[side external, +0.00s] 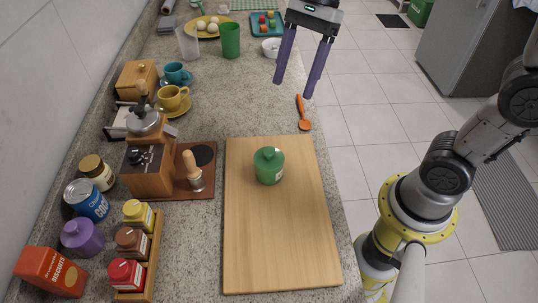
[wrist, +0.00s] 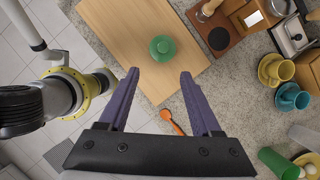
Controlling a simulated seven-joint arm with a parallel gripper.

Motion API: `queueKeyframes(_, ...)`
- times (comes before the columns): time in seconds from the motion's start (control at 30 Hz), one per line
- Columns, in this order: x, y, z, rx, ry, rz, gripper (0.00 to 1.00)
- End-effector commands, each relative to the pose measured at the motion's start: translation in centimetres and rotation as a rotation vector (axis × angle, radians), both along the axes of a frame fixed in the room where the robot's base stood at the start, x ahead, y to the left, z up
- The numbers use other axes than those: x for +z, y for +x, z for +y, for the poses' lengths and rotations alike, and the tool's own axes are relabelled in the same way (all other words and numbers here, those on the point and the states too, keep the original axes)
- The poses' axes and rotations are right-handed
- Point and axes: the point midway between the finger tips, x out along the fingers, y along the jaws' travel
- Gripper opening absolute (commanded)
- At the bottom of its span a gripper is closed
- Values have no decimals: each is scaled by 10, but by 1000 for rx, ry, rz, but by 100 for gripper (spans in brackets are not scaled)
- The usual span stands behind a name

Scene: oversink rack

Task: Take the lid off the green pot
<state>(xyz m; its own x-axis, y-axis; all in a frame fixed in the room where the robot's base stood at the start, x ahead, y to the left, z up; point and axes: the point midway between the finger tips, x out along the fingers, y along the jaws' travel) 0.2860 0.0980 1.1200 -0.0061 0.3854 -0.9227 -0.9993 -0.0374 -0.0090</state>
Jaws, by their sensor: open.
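The green pot (side external: 269,173) stands on a wooden board (side external: 280,240) in the side external view. Its green lid (side external: 268,156) with a small round knob sits on top. In the wrist view the lid (wrist: 162,48) shows from above, near the board's edge, ahead of my fingers. My gripper (side external: 293,90) is open and empty, its two purple fingers hanging high above the counter, beyond the board's far edge. It also shows in the wrist view (wrist: 158,78). The gripper is well apart from the pot.
An orange spoon (side external: 303,113) lies beyond the board. A coffee grinder (side external: 150,165), a tamper (side external: 193,172) and a spice rack (side external: 153,255) stand left of the board. Cups (side external: 173,98), a green tumbler (side external: 230,40) and a white bowl (side external: 271,47) stand farther back.

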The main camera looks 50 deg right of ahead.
Motion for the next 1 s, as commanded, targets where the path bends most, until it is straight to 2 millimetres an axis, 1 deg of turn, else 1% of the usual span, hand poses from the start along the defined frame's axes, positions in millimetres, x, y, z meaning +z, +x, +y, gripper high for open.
queueKeyframes(0.17, -20, 0, 7, 7, -2, 16, 65)
queueKeyframes(0.4, -62, -2, 25, 7, -4, 15, 65)
queueKeyframes(0.5, -74, -1, 30, 7, -3, 13, 65)
queueKeyframes(0.77, -90, 1, 38, 6, -4, 12, 65)
queueKeyframes(1.0, -119, 6, 54, 7, -4, 13, 65)
